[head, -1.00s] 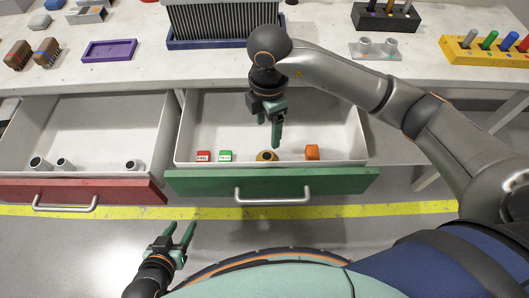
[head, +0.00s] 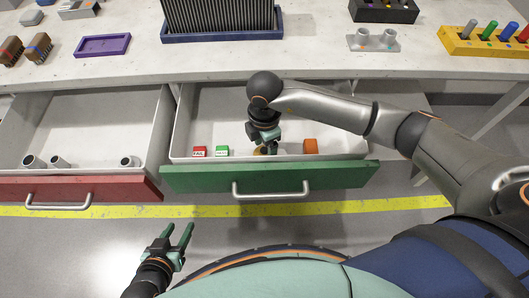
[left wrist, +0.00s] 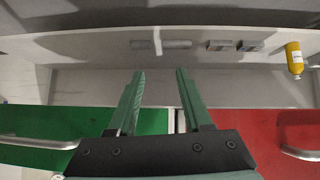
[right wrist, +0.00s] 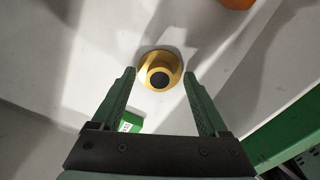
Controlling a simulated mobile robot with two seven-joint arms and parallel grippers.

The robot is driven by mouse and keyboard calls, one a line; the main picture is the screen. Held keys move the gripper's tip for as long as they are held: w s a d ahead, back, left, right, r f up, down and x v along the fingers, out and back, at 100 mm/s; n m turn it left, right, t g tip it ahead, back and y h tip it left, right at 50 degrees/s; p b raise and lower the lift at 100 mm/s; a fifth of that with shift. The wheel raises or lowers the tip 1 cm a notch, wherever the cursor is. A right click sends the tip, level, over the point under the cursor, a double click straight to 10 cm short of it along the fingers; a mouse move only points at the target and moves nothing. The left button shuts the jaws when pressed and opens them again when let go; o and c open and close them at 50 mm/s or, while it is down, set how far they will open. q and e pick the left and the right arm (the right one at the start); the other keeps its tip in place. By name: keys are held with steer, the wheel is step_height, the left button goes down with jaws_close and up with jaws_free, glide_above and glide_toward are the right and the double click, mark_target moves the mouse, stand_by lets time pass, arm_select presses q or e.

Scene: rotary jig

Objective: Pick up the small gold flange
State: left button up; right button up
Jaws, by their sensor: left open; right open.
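The small gold flange (right wrist: 159,69) lies on the floor of the open green-fronted drawer (head: 270,178). In the right wrist view it is a gold ring with a dark centre hole, between and just beyond my open fingertips. My right gripper (right wrist: 161,72) is open above the flange and empty. In the head view my right gripper (head: 268,148) is down in the drawer and hides most of the flange (head: 257,151). My left gripper (head: 180,235) is open and empty, out in front of the drawers.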

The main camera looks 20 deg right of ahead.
jaws_close()
stand_by(0.5)
